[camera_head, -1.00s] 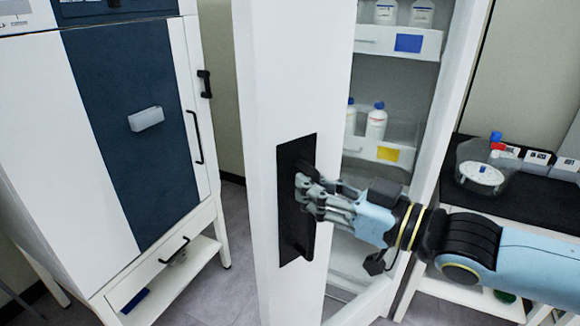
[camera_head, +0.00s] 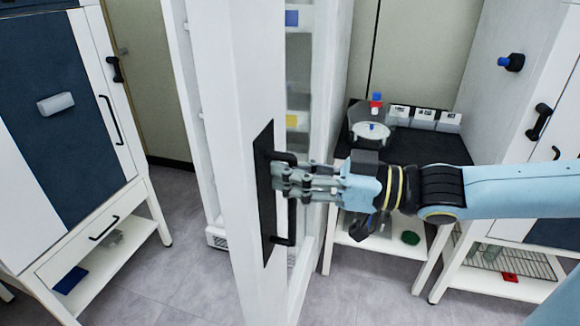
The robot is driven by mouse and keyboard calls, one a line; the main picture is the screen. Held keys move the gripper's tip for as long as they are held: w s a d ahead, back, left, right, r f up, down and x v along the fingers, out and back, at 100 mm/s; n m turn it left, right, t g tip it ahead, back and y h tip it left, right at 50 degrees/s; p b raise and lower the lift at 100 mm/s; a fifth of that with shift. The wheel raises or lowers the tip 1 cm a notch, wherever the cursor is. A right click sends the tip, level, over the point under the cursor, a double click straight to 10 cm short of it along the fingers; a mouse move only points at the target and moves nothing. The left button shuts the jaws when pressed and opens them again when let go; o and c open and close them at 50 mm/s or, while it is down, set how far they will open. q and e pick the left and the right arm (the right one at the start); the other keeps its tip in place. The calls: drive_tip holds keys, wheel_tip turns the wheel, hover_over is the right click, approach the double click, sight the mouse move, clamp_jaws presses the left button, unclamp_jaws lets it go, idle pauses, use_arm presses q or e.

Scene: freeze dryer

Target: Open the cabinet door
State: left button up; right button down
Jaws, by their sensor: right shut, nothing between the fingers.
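The white cabinet door (camera_head: 225,110) stands tall in the centre, turned out at an angle, with open space to its right. On its face is a black plate with a black bar handle (camera_head: 291,222). My right gripper (camera_head: 280,180) is shut at the upper part of this handle. Its fingertips overlap the handle, with nothing seen held between them; I cannot tell whether they touch it. My left gripper is not in view.
A white and dark-blue dryer unit (camera_head: 50,150) stands at the left. Another white unit (camera_head: 500,80) is at the right. Grey floor (camera_head: 180,270) is free at the left of the door.

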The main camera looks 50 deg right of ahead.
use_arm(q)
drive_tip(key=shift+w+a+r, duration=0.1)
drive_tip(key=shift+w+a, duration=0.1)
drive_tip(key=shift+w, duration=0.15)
use_arm(e)
drive_tip(key=shift+s+d+r, duration=0.15)
drive_tip(key=shift+s+r, duration=0.05)
drive_tip(key=shift+s, duration=0.05)
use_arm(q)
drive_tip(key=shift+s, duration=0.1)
use_arm(e)
drive_tip(key=c, duration=2)
unclamp_jaws()
drive_tip(key=shift+c, duration=0.2)
drive_tip(key=o, duration=0.7)
drive_tip(key=shift+d, duration=0.15)
drive_tip(key=shift+c, duration=0.2)
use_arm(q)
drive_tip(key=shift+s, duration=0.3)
use_arm(e)
drive_tip(key=shift+o, duration=0.2)
drive_tip(key=shift+f, duration=0.1)
drive_tip(key=shift+s, duration=0.1)
drive_tip(key=v, duration=0.7)
drive_tip(key=shift+s, duration=0.15)
